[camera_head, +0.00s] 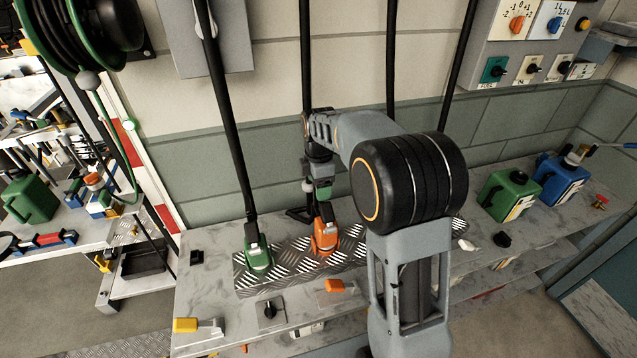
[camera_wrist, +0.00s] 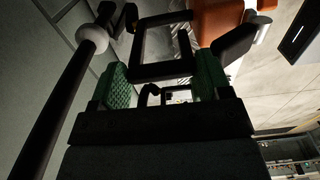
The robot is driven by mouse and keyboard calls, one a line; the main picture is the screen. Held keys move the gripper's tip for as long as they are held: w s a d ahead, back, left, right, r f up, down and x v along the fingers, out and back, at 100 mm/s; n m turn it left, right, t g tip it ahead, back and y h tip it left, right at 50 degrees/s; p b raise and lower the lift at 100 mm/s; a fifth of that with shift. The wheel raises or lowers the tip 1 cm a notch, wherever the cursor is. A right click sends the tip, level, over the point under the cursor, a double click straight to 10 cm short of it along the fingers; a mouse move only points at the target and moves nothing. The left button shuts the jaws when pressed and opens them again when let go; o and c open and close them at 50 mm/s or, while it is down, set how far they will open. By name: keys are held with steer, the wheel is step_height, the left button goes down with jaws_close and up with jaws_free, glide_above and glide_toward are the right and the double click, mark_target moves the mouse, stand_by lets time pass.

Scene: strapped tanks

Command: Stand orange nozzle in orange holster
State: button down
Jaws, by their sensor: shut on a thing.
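My gripper (camera_head: 322,190) points down above the strip of tread plate, and its jaws are shut on the orange nozzle (camera_head: 324,211). In the wrist view, the green pads of my gripper (camera_wrist: 163,85) close around the nozzle's black frame-like handle (camera_wrist: 160,71). An orange body also shows in the wrist view (camera_wrist: 220,22). The lower orange part, which looks like the orange holster (camera_head: 325,244), is directly below the nozzle on the tread plate. I cannot tell whether the nozzle is seated in it. My arm hides part of the area.
A green nozzle (camera_head: 253,236) with a black hose stands to the left. Green (camera_head: 510,193) and blue (camera_head: 560,180) canisters stand at the right of the bench. Several black hoses hang along the wall.

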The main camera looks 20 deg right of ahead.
steer(key=shift+f+b, duration=0.3)
steer(key=shift+f, duration=0.2)
jaws_free()
steer(key=shift+f, duration=0.1)
step_height(320, 180, up, 14)
stand_by(0.6)
